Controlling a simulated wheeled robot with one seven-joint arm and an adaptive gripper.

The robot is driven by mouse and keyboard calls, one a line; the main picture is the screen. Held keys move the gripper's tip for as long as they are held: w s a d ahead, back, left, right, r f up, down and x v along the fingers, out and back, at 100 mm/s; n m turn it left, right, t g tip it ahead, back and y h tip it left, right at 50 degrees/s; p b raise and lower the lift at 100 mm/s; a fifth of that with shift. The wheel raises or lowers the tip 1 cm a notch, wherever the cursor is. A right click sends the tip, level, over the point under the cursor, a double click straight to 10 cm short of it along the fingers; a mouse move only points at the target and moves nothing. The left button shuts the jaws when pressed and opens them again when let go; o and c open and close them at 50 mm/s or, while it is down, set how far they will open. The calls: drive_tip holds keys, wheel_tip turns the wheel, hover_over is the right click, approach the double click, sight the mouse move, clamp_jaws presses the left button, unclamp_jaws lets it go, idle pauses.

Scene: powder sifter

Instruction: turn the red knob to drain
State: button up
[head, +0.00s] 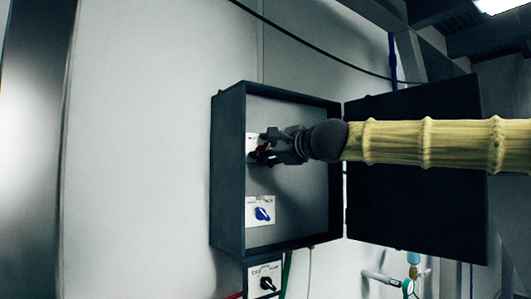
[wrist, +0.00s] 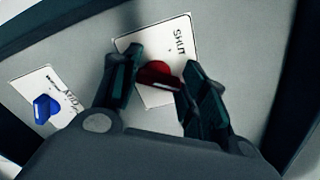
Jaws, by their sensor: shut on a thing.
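The red knob (wrist: 158,74) sits on a white label plate (wrist: 150,40) reading "SHUT" inside an open dark box. In the head view the red knob (head: 263,151) shows only partly behind my fingers. My gripper (wrist: 152,85) has its two dark fingers on either side of the knob and is shut on it. In the head view my gripper (head: 268,150) reaches into the box from the right. Part of the plate's lettering is hidden by the fingers, so the knob's exact setting cannot be read.
A blue knob (head: 262,214) on its own plate is below the red one. The box's door (head: 415,215) hangs open on the right, behind my arm. A black knob (head: 267,284) is on a plate under the box. Pipes (head: 380,277) are at lower right.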

drive_tip(key=shift+f+m, duration=0.1)
drive_tip(key=shift+m, duration=1)
drive_tip(key=o, duration=1)
drive_tip(key=shift+d, duration=0.1)
drive_tip(key=shift+o, duration=0.2)
drive_tip(key=v, duration=1.2)
